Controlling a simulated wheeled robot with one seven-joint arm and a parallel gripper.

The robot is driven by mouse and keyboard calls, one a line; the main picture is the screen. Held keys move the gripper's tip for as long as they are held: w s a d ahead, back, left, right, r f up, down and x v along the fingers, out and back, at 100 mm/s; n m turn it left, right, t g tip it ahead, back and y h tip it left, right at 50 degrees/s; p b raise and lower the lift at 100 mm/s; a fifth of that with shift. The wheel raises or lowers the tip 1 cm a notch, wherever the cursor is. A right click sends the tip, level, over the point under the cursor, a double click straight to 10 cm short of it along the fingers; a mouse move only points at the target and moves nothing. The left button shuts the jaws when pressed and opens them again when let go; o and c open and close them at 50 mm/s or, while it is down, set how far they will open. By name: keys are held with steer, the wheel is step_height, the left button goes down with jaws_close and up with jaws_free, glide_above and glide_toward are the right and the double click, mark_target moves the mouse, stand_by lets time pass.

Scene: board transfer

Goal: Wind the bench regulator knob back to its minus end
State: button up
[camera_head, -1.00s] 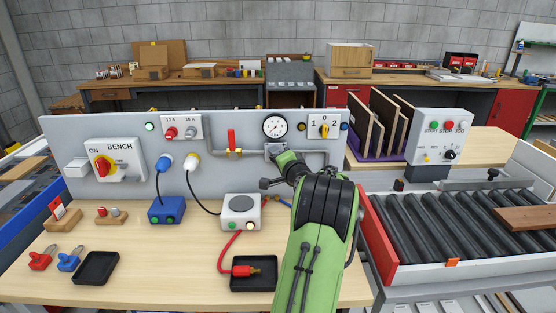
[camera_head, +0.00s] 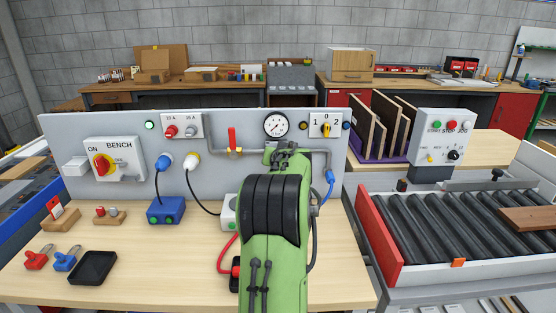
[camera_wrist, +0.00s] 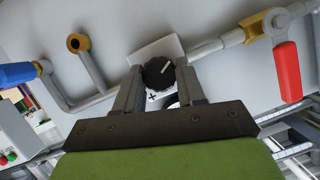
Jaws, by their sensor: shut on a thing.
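The regulator knob (camera_wrist: 158,72) is black and round, with a pale pointer line and a plus mark on the light plate below it in the wrist view. My gripper (camera_wrist: 160,77) has one finger on each side of the knob and is shut on it. A minus mark does not show. In the head view the gauge (camera_head: 276,125) stands on the grey panel above the regulator. My arm (camera_head: 272,220) hides the knob and the gripper there.
A red-handled valve (camera_head: 232,140) sits on the pipe left of the gauge; it also shows in the wrist view (camera_wrist: 287,70). A rotary selector (camera_head: 326,126) is at the upper right. A blue connector (camera_head: 330,178) hangs right of my arm.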

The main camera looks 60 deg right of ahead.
steer(key=shift+w+a+f+n+g+b, duration=0.1)
steer(key=shift+f+n+g+b, duration=0.15)
steer(key=shift+n, duration=0.2)
steer(key=shift+w+n+g+b, duration=0.1)
steer(key=shift+n+g+b, duration=0.05)
steer(key=shift+n+g, duration=0.25)
steer(key=shift+s+n+h, duration=0.1)
steer(key=shift+n+h, duration=0.15)
steer(key=shift+h, duration=0.05)
steer(key=o, duration=1)
steer(key=shift+o, duration=0.2)
steer(key=shift+r, duration=0.15)
steer(key=v, duration=1.5)
steer(key=shift+a+p, duration=0.35)
steer(key=shift+p, duration=0.05)
